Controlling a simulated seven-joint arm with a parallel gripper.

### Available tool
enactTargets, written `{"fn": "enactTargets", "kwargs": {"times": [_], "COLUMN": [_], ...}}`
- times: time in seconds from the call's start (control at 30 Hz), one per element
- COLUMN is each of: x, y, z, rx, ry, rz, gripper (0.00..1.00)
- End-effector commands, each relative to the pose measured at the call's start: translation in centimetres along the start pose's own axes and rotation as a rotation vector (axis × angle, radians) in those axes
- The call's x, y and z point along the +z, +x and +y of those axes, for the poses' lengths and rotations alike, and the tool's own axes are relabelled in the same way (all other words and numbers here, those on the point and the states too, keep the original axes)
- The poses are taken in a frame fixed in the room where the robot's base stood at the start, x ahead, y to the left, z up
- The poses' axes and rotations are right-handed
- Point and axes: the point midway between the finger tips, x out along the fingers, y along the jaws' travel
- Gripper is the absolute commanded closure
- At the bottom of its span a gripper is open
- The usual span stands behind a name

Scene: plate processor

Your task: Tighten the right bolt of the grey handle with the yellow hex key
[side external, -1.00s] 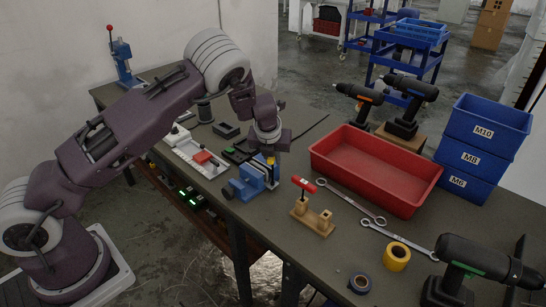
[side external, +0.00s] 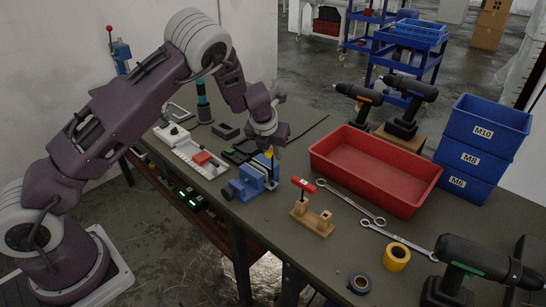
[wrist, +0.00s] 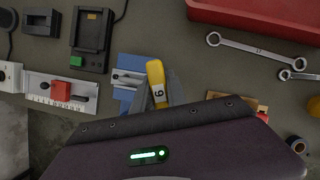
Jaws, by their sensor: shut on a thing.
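My gripper (side external: 270,146) is shut on the yellow hex key (side external: 269,154), just above the blue vise (side external: 250,182). In the wrist view the key's yellow handle (wrist: 156,78), marked 6, is tilted and overlaps the vise (wrist: 125,62). The key's tip is hidden there, and I cannot tell whether it touches anything. A grey metal piece (wrist: 128,79) lies across the vise beside the key; it may be the grey handle. Its right end and right bolt are not clearly visible.
A wooden holder (side external: 312,218) with a red-handled key (side external: 303,185) stands right of the vise. Behind it are wrenches (side external: 350,202) and a red bin (side external: 372,170). A white fixture with a red block (side external: 201,157) lies left of the vise.

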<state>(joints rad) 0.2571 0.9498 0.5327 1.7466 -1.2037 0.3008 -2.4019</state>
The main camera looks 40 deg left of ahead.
Motion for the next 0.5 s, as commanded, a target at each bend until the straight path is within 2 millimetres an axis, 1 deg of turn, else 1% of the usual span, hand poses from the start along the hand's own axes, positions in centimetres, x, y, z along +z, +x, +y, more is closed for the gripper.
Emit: {"fn": "enactTargets", "kwargs": {"times": [0.2,0.5], "x": [0.57,0.56], "y": [-1.23,-1.28], "z": [-0.02,-0.02], "rx": [0.0,0.005], "ry": [0.0,-0.01], "rz": [-0.002,0.0], "gripper": [1.0,1.0]}}
